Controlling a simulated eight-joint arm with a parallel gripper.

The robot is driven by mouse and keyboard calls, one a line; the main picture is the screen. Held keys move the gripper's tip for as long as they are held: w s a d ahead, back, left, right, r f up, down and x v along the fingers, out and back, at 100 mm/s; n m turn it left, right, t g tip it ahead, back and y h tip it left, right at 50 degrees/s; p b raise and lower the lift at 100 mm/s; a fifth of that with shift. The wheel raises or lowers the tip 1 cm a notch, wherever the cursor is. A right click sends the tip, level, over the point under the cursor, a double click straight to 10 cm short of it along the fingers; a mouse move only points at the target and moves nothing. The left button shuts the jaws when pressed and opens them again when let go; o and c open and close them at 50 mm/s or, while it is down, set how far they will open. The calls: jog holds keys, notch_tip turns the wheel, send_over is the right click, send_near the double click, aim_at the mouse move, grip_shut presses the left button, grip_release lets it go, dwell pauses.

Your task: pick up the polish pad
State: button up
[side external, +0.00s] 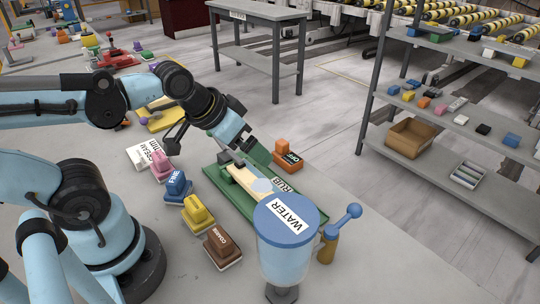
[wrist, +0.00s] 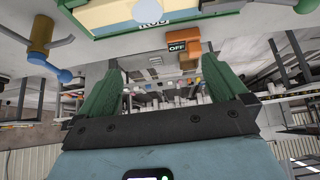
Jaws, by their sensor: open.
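Several handled pads stand in a row left of the green tray: a pink one (side external: 160,165), a blue one marked FINE (side external: 177,185), a yellow one (side external: 197,213) and a brown one marked COARSE (side external: 222,246). No label reading polish is legible, so I cannot tell for certain which is the polish pad. My gripper (side external: 250,155) is above the far end of the tray, apart from the row. In the wrist view its green fingers (wrist: 160,80) are spread wide with nothing between them. The pad row is not clear in the wrist view.
The green tray (side external: 288,205) marked RUB holds a pale slab (side external: 247,182). An orange OFF block (side external: 283,150) stands beyond it. A blue-lidded WATER container (side external: 285,250) and a blue-handled tap (side external: 340,225) stand at the front. Shelves (side external: 455,125) are at right.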

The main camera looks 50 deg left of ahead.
jog(key=a+n+g+y, duration=0.1)
jog(key=a+n+g, duration=0.1)
jog(key=a+n, duration=0.5)
jog(key=n+g, duration=0.5)
jog(key=n, duration=2.2)
send_over(159, 155)
jog(key=shift+w+d+f+h, duration=0.1)
jog(key=shift+w+f+h, duration=0.2)
jog(key=shift+f, duration=0.15)
jog(key=shift+s+a+f+n, duration=0.15)
jog(key=shift+s+n, duration=0.1)
jog(key=shift+n, duration=0.25)
jog(key=shift+s+a+r+n, duration=0.15)
jog(key=shift+s+n, duration=0.1)
jog(key=shift+n, duration=0.25)
jog(key=shift+w+d+f, duration=0.1)
jog(key=shift+f, duration=2.95)
jog(key=shift+w+d+f, duration=0.1)
jog(key=shift+f, duration=2.9)
jog(key=c, duration=1.2)
jog(key=shift+r, duration=0.2)
